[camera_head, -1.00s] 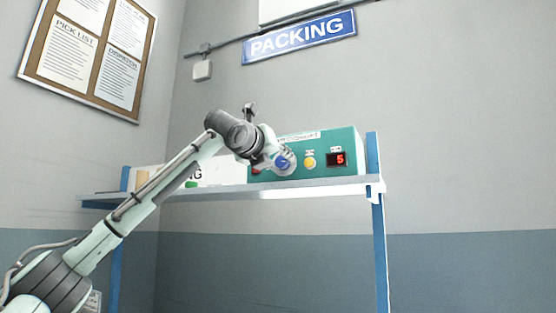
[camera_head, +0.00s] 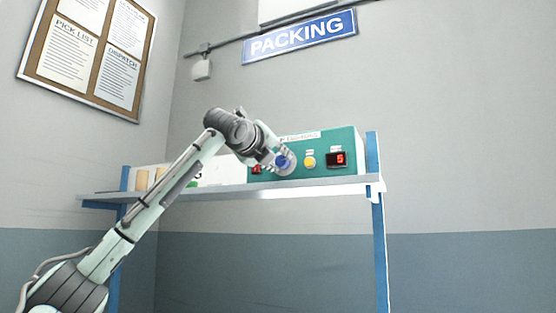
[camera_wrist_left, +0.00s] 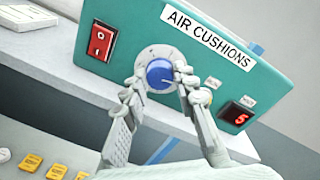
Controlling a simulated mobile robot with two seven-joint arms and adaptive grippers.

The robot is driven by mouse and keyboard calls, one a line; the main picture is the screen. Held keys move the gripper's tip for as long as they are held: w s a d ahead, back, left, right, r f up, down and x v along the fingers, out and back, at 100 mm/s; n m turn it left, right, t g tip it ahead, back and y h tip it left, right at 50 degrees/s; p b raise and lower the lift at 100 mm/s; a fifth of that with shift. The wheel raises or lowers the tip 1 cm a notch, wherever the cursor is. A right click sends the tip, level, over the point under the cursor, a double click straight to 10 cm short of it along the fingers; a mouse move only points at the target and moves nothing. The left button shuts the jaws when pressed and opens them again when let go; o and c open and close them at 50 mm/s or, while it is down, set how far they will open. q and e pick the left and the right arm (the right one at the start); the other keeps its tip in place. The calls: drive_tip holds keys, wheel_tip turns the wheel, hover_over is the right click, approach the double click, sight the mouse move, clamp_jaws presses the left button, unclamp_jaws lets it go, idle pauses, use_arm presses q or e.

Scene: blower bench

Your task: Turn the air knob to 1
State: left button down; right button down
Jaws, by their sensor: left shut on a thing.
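The air knob (camera_wrist_left: 160,74) is blue, on a pale round dial on the front of the teal AIR CUSHIONS box (camera_wrist_left: 260,79). It also shows in the head view (camera_head: 285,162). My left gripper (camera_wrist_left: 159,78) is shut on the knob, with one finger at each side of it. A pale pointer mark on the knob aims roughly to the right in the wrist view. The red display (camera_wrist_left: 237,114) reads 5, also in the head view (camera_head: 337,159). The dial's scale is too small to read. My right gripper is in neither view.
A red rocker switch (camera_wrist_left: 101,41) sits beside the dial. A yellow button (camera_head: 309,162) lies between knob and display. The box stands on a shelf (camera_head: 330,186) with blue posts. Several yellow buttons (camera_wrist_left: 31,162) show low in the wrist view.

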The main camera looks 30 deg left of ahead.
use_arm(q)
drive_tip(key=n, duration=0.4)
drive_tip(key=shift+n, duration=0.3)
drive_tip(key=n, duration=0.4)
drive_tip(key=shift+a+f+h, duration=0.1)
drive_tip(key=shift+h, duration=0.2)
drive_tip(key=n, duration=0.4)
drive_tip(key=shift+n, duration=0.3)
drive_tip(key=n, duration=0.4)
drive_tip(key=shift+h, duration=0.3)
drive_tip(key=n, duration=0.4)
drive_tip(key=shift+f+n, duration=0.1)
drive_tip(key=shift+n, duration=0.2)
drive_tip(key=n, duration=0.4)
drive_tip(key=shift+n, duration=0.3)
drive_tip(key=n, duration=0.4)
drive_tip(key=shift+f+h, duration=0.1)
drive_tip(key=shift+h, duration=0.2)
drive_tip(key=shift+n, duration=2)
